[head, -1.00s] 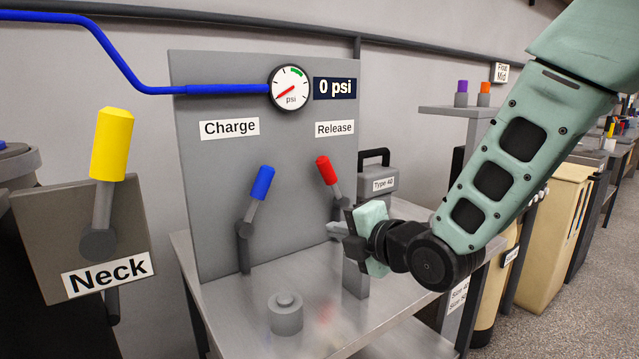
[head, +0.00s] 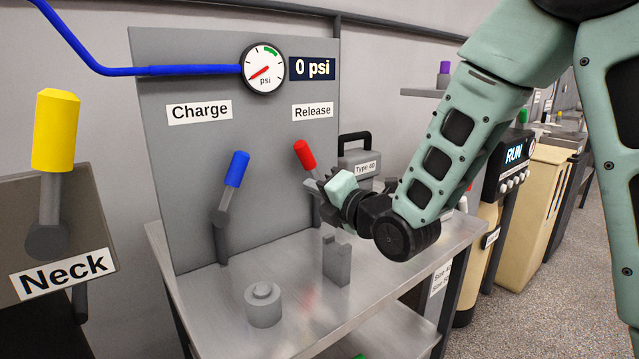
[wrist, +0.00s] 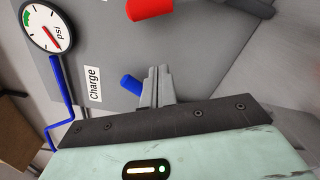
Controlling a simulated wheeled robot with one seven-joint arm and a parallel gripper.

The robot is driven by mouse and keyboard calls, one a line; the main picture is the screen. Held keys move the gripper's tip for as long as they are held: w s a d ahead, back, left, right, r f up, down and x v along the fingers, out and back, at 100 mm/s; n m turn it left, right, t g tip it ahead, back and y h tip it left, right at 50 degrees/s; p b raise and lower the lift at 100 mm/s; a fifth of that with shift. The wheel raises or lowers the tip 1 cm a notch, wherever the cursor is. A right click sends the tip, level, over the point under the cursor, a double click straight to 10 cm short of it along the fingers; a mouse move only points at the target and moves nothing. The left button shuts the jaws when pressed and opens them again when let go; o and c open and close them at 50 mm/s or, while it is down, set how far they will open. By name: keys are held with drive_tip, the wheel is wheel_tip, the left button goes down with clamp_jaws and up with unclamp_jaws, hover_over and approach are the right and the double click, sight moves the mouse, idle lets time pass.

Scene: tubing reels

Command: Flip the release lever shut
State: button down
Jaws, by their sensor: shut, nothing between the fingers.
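The release lever has a red handle (head: 304,155) under the "Release" label (head: 313,111) on a grey panel. The handle points up and leans left; its lower part is partly hidden by my gripper. My gripper (head: 312,186) is just below and right of the red handle in the head view; whether it touches the lever I cannot tell. In the wrist view the red handle (wrist: 150,8) is at the top edge, beyond the closed fingertips (wrist: 157,70). The fingers are together and hold nothing.
The charge lever with its blue handle (head: 237,168) stands left of the release lever. The gauge (head: 264,69) and display (head: 312,68) read 0 psi. A grey block (head: 337,262) and a round stub (head: 263,306) stand on the metal bench (head: 390,270). A "Type 40" case (head: 357,160) is behind my gripper.

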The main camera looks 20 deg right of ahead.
sight(312, 169)
drive_tip(key=w+r+p, duration=0.1)
drive_tip(key=w+p, duration=0.2)
drive_tip(key=w, duration=0.5)
drive_tip(key=shift+w+d+r, duration=0.3)
drive_tip(key=shift+w+r, duration=0.05)
drive_tip(key=shift+r, duration=0.05)
drive_tip(key=shift+w+d, duration=0.1)
drive_tip(key=shift+w, duration=0.05)
